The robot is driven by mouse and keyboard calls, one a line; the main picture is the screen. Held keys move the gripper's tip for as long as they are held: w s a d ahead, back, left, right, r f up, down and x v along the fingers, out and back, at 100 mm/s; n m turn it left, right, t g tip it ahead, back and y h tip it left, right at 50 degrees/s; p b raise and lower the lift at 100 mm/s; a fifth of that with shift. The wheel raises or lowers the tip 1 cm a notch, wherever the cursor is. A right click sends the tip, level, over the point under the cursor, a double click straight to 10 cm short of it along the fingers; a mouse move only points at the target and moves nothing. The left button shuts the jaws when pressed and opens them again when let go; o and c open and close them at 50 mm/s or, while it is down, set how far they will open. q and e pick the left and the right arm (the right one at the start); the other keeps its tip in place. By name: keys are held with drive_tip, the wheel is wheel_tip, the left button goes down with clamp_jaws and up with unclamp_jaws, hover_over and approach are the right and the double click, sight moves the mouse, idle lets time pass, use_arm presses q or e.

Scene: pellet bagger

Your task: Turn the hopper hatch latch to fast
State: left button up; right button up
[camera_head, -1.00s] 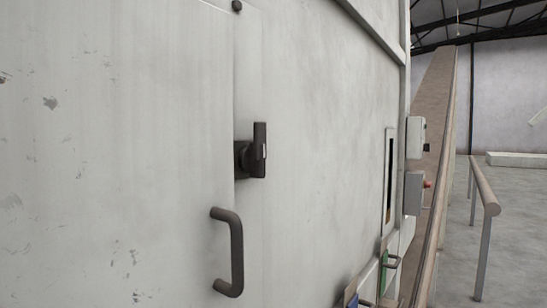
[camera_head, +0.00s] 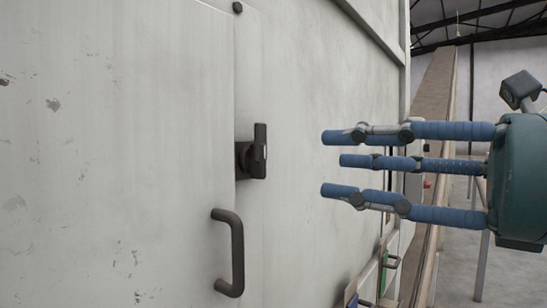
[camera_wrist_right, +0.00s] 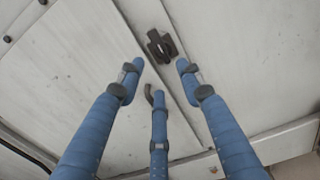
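The hatch latch (camera_head: 252,157) is a dark handle on a square base at the right edge of the pale hatch door (camera_head: 120,150). Its handle stands upright. In the right wrist view the latch (camera_wrist_right: 161,46) shows just beyond the fingertips. My right gripper (camera_head: 335,163) has three blue fingers, spread apart and empty. It points left towards the latch, with a clear gap to it. The right wrist view shows the gripper (camera_wrist_right: 157,75) open around nothing. My left gripper is not in view.
A dark pull handle (camera_head: 236,253) sticks out from the hatch door below the latch. A small dark knob (camera_head: 237,7) sits above it. A railing and conveyor side (camera_head: 437,110) run along the right. The wall between gripper and latch is clear.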

sight(262, 159)
drive_tip(key=p+x, duration=0.4)
drive_tip(key=x, duration=0.5)
drive_tip(key=shift+w+a+r, duration=0.1)
drive_tip(key=shift+w+a, duration=0.1)
drive_tip(key=shift+a, duration=0.05)
drive_tip(key=shift+w+a, duration=0.35)
drive_tip(key=shift+a, duration=0.1)
clamp_jaws()
